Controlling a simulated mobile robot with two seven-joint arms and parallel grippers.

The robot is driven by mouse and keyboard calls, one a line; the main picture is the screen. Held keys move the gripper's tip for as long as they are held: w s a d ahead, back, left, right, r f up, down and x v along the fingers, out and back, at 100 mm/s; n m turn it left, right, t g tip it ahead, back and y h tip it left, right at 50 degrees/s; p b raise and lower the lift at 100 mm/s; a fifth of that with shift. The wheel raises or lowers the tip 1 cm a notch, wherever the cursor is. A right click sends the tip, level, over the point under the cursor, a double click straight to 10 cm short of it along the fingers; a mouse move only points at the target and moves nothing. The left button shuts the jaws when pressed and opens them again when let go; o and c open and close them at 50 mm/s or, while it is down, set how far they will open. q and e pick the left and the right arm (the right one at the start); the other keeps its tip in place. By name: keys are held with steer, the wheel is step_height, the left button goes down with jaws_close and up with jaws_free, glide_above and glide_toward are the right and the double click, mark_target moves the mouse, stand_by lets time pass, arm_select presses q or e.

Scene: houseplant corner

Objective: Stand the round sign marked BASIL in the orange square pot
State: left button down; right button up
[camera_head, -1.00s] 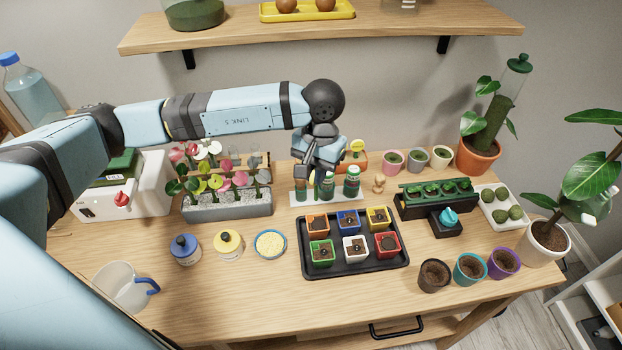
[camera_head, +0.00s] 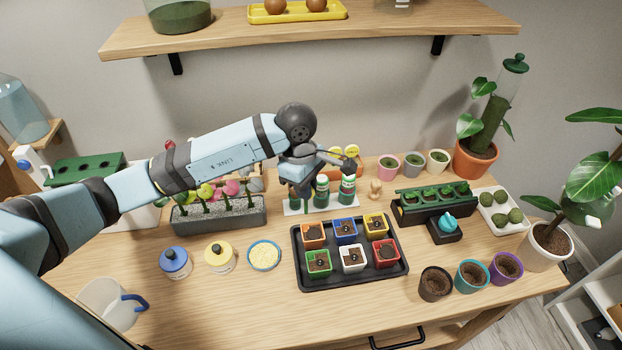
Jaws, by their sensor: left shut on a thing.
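My left gripper (camera_head: 347,163) is at the back of the table, behind the bottles, its jaws shut at the small round yellow signs. One round yellow sign (camera_head: 352,151) stands just above the fingertips, and another (camera_head: 335,152) shows to its left. The lettering is too small to read, so I cannot tell which one is marked BASIL. The gripper mostly hides their holder. The orange square pot (camera_head: 313,242), filled with soil, sits in the back left place of the black tray (camera_head: 352,277). No sign stands in it. My right gripper is out of view.
A wooden figure (camera_head: 375,189) and small round pots (camera_head: 390,167) are to the right. The grey flower planter (camera_head: 220,215) is left.

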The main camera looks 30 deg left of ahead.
mark_target(306, 213)
arm_select(q)
steer(key=shift+s+a+n, duration=0.1)
steer(key=shift+n, duration=0.2)
steer(key=shift+f+b, duration=0.4)
steer(key=shift+f, duration=0.35)
step_height(306, 213, down, 4)
steer(key=shift+f+b, duration=0.1)
steer(key=shift+b, duration=0.9)
steer(key=shift+r, duration=0.25)
steer(key=shift+b, duration=0.35)
steer(key=shift+f+b, duration=1.9)
